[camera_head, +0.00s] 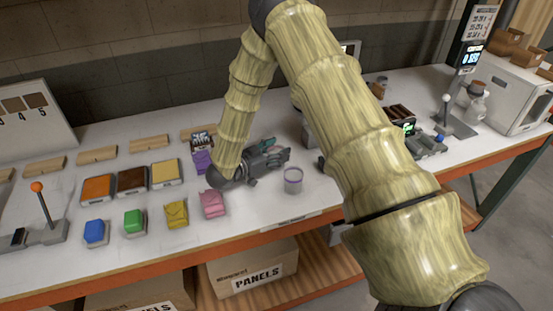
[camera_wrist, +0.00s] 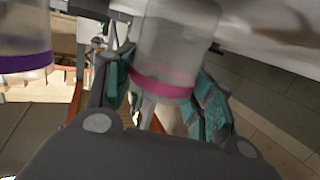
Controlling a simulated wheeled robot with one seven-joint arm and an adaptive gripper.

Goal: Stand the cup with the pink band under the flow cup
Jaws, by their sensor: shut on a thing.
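In the wrist view a clear cup with a pink band (camera_wrist: 165,82) sits between the teal pads of my gripper (camera_wrist: 162,92), which is shut on it. In the head view my gripper (camera_head: 276,156) is low over the table, pointing right; I cannot make out the pink-banded cup there. A clear cup with a purple band (camera_head: 292,180) stands on the table just in front of my gripper. It also shows at the left of the wrist view (camera_wrist: 22,50), apart from the held cup. I cannot identify the flow cup for certain; my arm covers part of the bench.
A glass vessel with a brown top (camera_head: 474,96) stands at the right near a white box-shaped device (camera_head: 510,92). The orange front edge (camera_head: 150,263) bounds the table.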

